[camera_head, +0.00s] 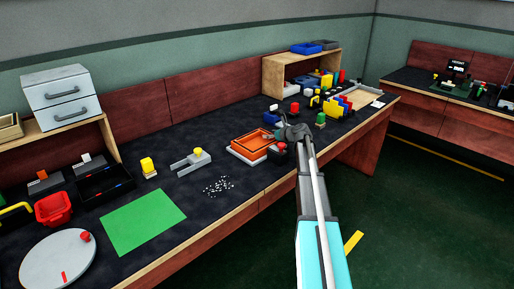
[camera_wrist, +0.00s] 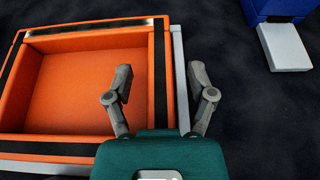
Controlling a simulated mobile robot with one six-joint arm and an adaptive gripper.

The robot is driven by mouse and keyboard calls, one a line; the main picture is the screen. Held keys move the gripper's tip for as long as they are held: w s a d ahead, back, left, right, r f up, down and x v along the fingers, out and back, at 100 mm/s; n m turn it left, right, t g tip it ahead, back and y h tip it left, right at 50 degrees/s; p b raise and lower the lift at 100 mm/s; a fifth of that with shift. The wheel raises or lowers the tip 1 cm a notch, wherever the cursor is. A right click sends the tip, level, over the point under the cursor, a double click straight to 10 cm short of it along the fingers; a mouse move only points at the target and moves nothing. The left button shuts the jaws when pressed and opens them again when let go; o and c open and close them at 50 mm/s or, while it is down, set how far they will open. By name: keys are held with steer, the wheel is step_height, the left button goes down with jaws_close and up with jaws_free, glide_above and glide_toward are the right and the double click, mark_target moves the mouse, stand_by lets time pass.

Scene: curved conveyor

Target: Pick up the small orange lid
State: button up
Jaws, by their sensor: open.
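An orange, shallow, open-topped piece (camera_head: 250,141) lies on the dark bench, right of the middle. It looks like a tray or an upturned lid; I cannot tell which. It fills the left of the wrist view (camera_wrist: 90,42), with black strips along its rim and an empty inside. My gripper (camera_head: 282,132) is over its right end. In the wrist view my gripper (camera_wrist: 161,70) is open and empty, with its fingers on either side of the right rim. I cannot tell whether they touch it. No separate small orange lid shows.
A grey edge (camera_wrist: 181,85) runs beside the orange piece. A blue block (camera_wrist: 277,8) with a white piece (camera_wrist: 284,47) stands to the upper right. A dark block with a red top (camera_head: 281,147) is close to my gripper. White bits (camera_head: 218,186) lie left of it.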

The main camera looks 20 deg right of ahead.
stand_by(0.4)
jaws_close()
